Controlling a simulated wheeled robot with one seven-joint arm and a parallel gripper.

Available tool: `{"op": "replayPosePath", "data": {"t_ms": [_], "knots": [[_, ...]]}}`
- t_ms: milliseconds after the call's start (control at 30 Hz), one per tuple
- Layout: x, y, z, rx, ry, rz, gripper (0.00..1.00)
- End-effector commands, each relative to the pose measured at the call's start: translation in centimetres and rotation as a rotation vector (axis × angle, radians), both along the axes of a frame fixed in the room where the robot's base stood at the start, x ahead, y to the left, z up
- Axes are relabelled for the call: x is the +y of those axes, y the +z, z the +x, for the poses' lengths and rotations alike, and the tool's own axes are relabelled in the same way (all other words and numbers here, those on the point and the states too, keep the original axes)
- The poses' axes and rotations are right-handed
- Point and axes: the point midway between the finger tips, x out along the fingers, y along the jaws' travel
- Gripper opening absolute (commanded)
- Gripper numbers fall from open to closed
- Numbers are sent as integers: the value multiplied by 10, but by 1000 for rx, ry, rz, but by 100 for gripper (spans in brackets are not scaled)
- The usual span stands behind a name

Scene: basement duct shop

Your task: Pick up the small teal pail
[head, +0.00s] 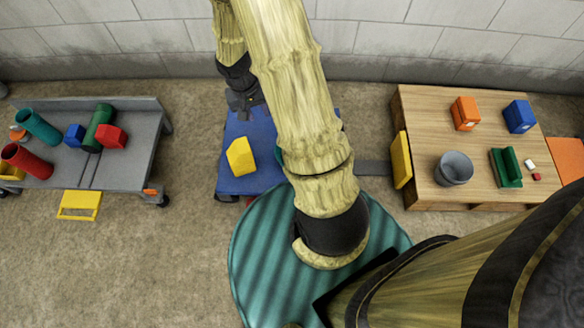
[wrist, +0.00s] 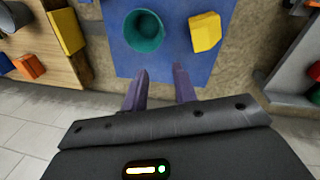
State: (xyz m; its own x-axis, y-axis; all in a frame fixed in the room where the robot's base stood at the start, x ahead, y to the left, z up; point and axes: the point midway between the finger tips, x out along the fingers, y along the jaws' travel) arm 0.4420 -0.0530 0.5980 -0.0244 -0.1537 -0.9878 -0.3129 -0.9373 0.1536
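The small teal pail (wrist: 145,31) stands on a blue-topped surface (wrist: 172,60) in the wrist view, its open mouth showing. A yellow block (wrist: 205,32) sits to its right on the same surface. My gripper (wrist: 159,76) is open and empty, its two dark fingers apart and pointing toward the pail side of the blue top. In the head view, my gripper (head: 243,103) hangs at the back of the blue top (head: 232,183), near the yellow block (head: 240,156). There my arm hides most or all of the pail.
At right, a wooden table (head: 440,112) holds a grey bucket (head: 454,168), an orange block (head: 465,113), a blue block (head: 519,116) and a green piece (head: 506,167). At left, a grey cart (head: 130,160) holds several coloured cylinders and blocks. A block wall (head: 150,45) stands behind.

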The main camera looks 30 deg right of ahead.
Motion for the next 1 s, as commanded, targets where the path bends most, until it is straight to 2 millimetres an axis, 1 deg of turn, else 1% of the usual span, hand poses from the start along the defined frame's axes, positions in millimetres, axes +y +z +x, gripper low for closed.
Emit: {"op": "replayPosePath", "data": {"t_ms": [33, 67, 100, 167, 200, 300, 333, 400, 467, 833, 933, 1000], "knots": [[-2, -37, 2, 10, -13, -4, 28], [-4, -50, 3, 13, -23, -7, 28], [-7, -66, 5, 18, -35, -10, 28], [-11, -91, 7, 25, -56, -16, 28], [-13, -107, 8, 30, -67, -19, 28], [-16, -138, 11, 37, -89, -27, 28], [-17, -145, 12, 39, -93, -28, 28], [-17, -156, 13, 41, -100, -31, 28], [-16, -160, 14, 41, -102, -32, 28], [-13, -161, 14, 42, -97, -33, 28], [-15, -170, 13, 43, -98, -34, 28], [-17, -181, 12, 43, -98, -34, 28]]}}
